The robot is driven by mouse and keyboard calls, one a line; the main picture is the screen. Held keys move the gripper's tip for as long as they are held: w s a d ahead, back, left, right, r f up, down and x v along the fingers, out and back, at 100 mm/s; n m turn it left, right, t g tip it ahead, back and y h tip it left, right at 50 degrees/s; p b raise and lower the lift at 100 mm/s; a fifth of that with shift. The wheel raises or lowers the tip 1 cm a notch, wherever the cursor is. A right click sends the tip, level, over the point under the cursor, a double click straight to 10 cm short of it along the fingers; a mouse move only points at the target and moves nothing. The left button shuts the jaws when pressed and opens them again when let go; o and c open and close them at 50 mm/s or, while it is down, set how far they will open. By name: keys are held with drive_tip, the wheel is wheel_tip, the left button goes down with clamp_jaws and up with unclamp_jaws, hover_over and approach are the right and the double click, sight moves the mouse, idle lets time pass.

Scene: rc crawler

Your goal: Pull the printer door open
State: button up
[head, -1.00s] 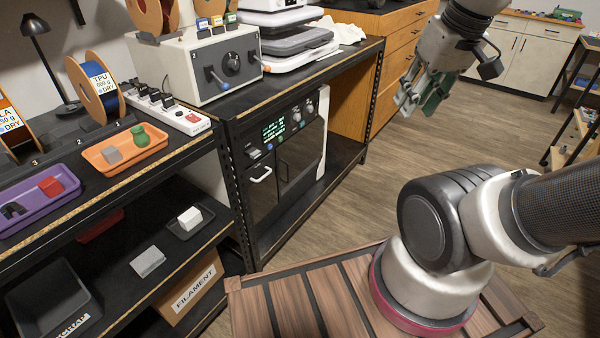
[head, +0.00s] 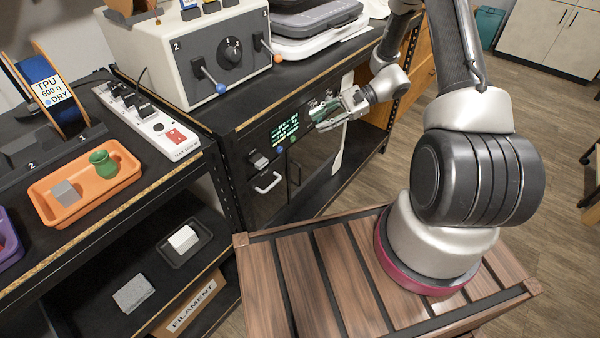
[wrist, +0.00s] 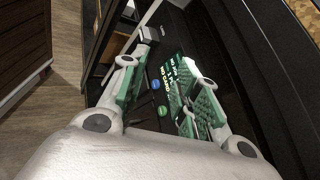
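The printer (head: 262,150) is a dark machine built in under the bench, with a lit display (head: 284,130) of green and yellow text. Below the display is its dark door (head: 262,205) with a pale bar handle (head: 268,182). The door looks closed. My gripper (head: 322,110) is open and empty in front of the panel, right of the display and above and right of the handle. It hides part of the panel. In the wrist view my gripper (wrist: 160,88) has its green-padded fingers apart, with the display and buttons behind them. I cannot make out the handle clearly there.
A grey latch block (head: 258,160) sticks out above the handle. The bench top (head: 310,80) overhangs the printer and carries a control box (head: 190,50) with levers. A black rack post (head: 222,190) stands left of the door. The slatted wooden deck (head: 300,280) lies in front.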

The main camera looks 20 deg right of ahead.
drive_tip(key=w+f+m+t+y, duration=0.1)
drive_tip(key=w+f+m+t, duration=0.15)
drive_tip(key=f, duration=0.55)
drive_tip(key=w+f+m+t+y, duration=0.1)
drive_tip(key=f+m+t, duration=0.25)
drive_tip(key=f, duration=0.35)
drive_tip(key=m+t+h, duration=0.2)
drive_tip(key=m+t, duration=0.4)
drive_tip(key=m, duration=0.1)
hover_over(300, 183)
drive_tip(key=f, duration=1.4)
drive_tip(key=shift+w+f, duration=0.3)
drive_tip(key=shift+f, duration=0.1)
drive_tip(key=shift+c, duration=0.5)
clamp_jaws()
